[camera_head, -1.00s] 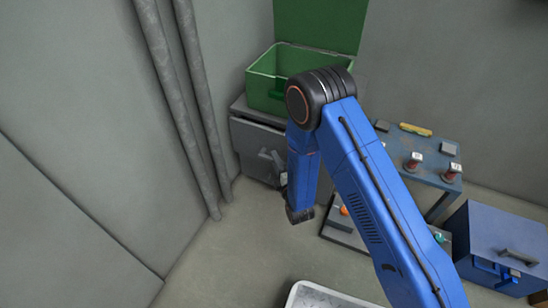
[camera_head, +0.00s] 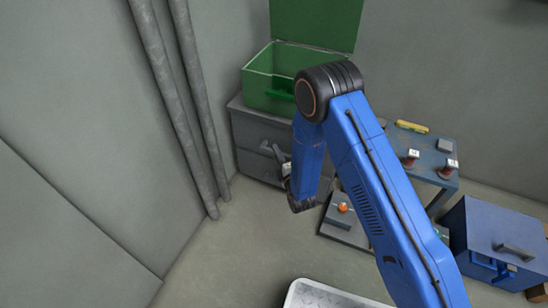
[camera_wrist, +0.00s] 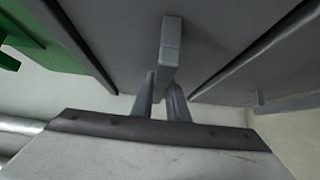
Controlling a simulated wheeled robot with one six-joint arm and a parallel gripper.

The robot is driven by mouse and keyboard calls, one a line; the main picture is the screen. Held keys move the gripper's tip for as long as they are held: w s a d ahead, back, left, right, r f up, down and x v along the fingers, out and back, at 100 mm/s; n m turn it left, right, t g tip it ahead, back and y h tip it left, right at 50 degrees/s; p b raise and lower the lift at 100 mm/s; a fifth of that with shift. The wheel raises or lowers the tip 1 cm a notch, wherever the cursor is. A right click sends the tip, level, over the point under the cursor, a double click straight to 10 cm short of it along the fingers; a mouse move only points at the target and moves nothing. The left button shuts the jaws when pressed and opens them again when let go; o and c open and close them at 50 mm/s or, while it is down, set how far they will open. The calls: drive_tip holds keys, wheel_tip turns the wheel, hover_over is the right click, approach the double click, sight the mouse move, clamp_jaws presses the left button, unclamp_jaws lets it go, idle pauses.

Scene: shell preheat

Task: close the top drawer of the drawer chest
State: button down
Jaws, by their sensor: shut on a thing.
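The grey drawer chest (camera_head: 250,130) stands in the back corner. Its top drawer front (camera_head: 254,134) looks about flush with the chest in the head view; a small gap cannot be ruled out. My gripper (camera_head: 280,158) is at the drawer front, partly hidden by my blue arm. In the wrist view my gripper (camera_wrist: 162,90) is shut on the drawer's grey handle (camera_wrist: 171,35), with a finger on each side of it. The grey drawer face fills the upper part of that view.
A green box (camera_head: 262,88) with its lid raised stands on the chest. A blue-grey table (camera_head: 424,162) with small items is to the right, and a blue cabinet (camera_head: 500,225) beyond it. Grey pipes (camera_head: 190,110) run down the wall left of the chest.

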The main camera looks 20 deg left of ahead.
drive_tip(key=c, duration=1.7)
unclamp_jaws()
drive_tip(key=shift+w, duration=0.2)
drive_tip(key=shift+d, duration=0.1)
drive_tip(key=v, duration=1.7)
drive_tip(key=shift+s, duration=0.25)
